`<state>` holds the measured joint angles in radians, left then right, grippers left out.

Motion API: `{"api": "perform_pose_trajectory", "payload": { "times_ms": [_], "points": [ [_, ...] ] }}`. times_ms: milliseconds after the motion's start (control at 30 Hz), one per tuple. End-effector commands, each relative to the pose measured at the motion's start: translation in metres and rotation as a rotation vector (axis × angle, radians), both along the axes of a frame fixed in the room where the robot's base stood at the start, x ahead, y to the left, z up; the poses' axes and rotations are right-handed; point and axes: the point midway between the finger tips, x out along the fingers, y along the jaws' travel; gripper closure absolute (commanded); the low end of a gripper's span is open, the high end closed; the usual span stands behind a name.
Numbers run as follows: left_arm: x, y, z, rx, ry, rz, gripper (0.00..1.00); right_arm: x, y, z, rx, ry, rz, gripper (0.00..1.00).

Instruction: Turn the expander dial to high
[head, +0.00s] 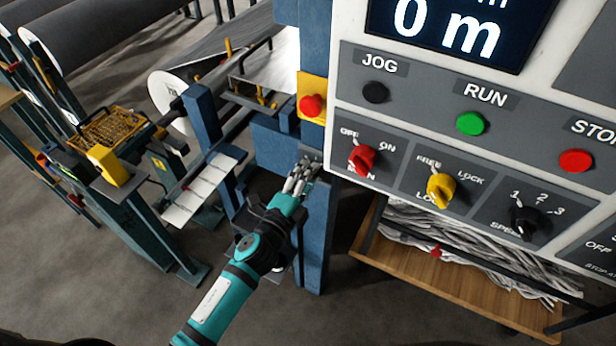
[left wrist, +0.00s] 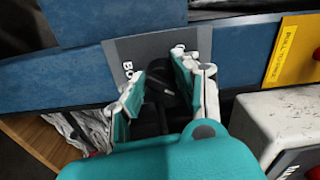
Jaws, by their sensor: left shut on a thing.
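My left gripper (head: 298,180) reaches up to a small grey plate on the blue post, left of the control panel. In the left wrist view the gripper (left wrist: 163,92) has its two white-and-teal fingers closed on either side of a black dial (left wrist: 160,84) on that grey plate (left wrist: 150,48). The dial is mostly hidden between the fingers. Lettering on the plate is partly covered, so I cannot read the full label or tell the dial's setting. In the head view the fingers hide the dial. My right gripper is not in view.
The white control panel (head: 400,30) stands close on the right, with a red knob (head: 363,158), yellow knob (head: 440,188) and black knob (head: 523,220). A red button (head: 312,105) on a yellow plate sits just above my gripper. A wooden shelf (head: 440,276) is below the panel.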

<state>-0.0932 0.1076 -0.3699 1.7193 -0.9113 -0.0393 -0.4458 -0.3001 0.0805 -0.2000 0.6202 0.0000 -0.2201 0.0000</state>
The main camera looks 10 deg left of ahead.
Motion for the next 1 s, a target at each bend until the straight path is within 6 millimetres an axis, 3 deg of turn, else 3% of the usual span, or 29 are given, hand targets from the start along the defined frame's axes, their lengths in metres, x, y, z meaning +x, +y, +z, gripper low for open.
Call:
{"api": "perform_pose_trajectory", "payload": {
  "times_ms": [333, 867, 900, 1000],
  "points": [
    [-0.0003, -0.0003, -0.0006, 0.132, -0.047, -0.001, 1.0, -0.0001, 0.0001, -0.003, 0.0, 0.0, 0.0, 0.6],
    [-0.0006, -0.0004, -0.0009, 0.157, -0.055, -0.001, 1.0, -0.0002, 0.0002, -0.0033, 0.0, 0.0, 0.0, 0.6],
    [-0.0006, -0.0004, -0.0009, 0.156, -0.055, -0.001, 0.68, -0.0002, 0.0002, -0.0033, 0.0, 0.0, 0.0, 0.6],
    [-0.0005, -0.0003, -0.0008, 0.156, -0.055, -0.001, 0.54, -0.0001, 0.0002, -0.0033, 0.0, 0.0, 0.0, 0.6]
  ]
}}
